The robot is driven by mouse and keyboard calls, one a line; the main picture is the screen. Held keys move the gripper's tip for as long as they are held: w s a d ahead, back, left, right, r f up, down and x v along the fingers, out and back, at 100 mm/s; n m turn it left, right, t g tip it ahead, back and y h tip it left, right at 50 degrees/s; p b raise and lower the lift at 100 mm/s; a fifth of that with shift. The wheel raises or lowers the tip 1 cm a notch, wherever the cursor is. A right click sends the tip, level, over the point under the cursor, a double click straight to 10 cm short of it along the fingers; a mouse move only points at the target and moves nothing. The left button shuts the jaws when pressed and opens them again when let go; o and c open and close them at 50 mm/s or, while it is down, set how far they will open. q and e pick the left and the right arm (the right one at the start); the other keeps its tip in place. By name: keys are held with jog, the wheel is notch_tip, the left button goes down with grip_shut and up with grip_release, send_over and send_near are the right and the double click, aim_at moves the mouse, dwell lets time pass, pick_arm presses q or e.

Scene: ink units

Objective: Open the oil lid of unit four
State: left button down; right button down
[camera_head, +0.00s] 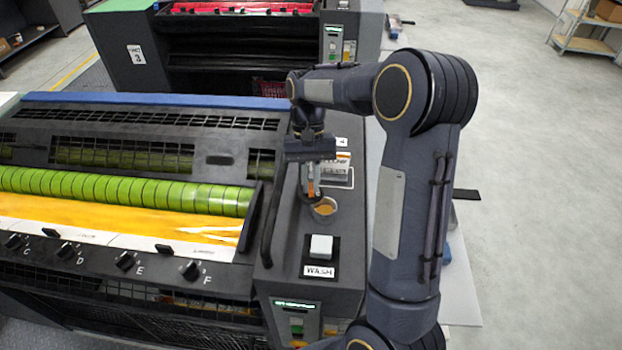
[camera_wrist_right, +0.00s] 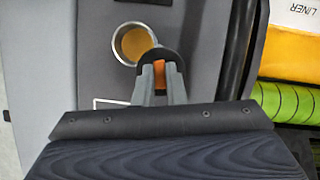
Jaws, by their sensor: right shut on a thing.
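The near machine has a label (camera_head: 342,142) reading 4, partly hidden by my arm. On its grey right-hand end, the round oil opening (camera_head: 325,208) is uncovered, with amber inside; it also shows in the right wrist view (camera_wrist_right: 136,44). My right gripper (camera_head: 312,191) points down just behind the opening. In the right wrist view, my gripper (camera_wrist_right: 160,78) is shut on the orange tab of the black oil lid (camera_wrist_right: 172,55). The lid stands beside the opening's rim, overlapping its edge in the picture. Whether it is still hinged to the rim is hidden. My left gripper is not in view.
A white block (camera_head: 321,246) above the WASH label sits in front of the opening. A black curved bar (camera_head: 272,225) runs left of it, beside the green roller (camera_head: 120,188). Unit three (camera_head: 137,54) stands behind. Open floor (camera_head: 540,180) lies to the right.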

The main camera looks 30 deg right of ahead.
jog(key=c, duration=1.5)
grip_release()
jog(key=shift+r, duration=0.1)
jog(key=v, duration=0.7)
jog(key=shift+w+d+r+b, duration=0.1)
jog(key=shift+w+r+b, duration=0.15)
jog(key=shift+b, duration=0.15)
jog(key=shift+s, duration=0.15)
